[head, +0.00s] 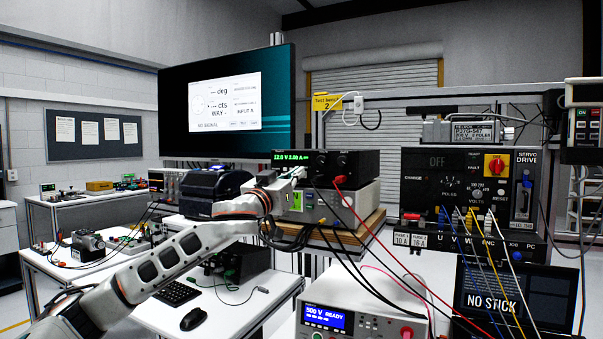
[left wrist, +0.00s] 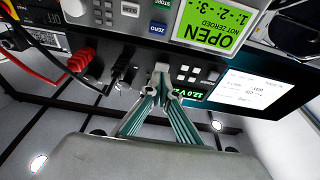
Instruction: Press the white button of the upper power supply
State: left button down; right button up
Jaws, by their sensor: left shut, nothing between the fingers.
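The upper power supply (head: 353,160) is a black box with a green readout of 12.0 V 2.00 A, on top of a stack of instruments. It shows upside down in the left wrist view, where its green readout (left wrist: 192,94) is partly behind my fingers. My left gripper (head: 299,173) is shut and empty, its tips at the front panel below the readout. In the left wrist view its fingertips (left wrist: 162,71) meet at a pale spot beside small light buttons. I cannot tell the white button from the tips, nor whether they touch. My right gripper is out of view.
Red and black leads (head: 340,182) plug in right of my gripper and hang down in front. A lower instrument with a green OPEN screen (left wrist: 217,22) sits beneath. A servo drive panel (head: 468,190) stands right, and a monitor (head: 228,105) behind.

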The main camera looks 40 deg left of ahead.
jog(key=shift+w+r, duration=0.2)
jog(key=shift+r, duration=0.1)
pick_arm(q)
jog(key=shift+w+a, duration=0.1)
jog(key=shift+w, duration=0.25)
dwell(0.4)
jog(key=shift+s, duration=0.1)
jog(key=shift+s+d, duration=0.25)
jog(key=shift+s, duration=0.65)
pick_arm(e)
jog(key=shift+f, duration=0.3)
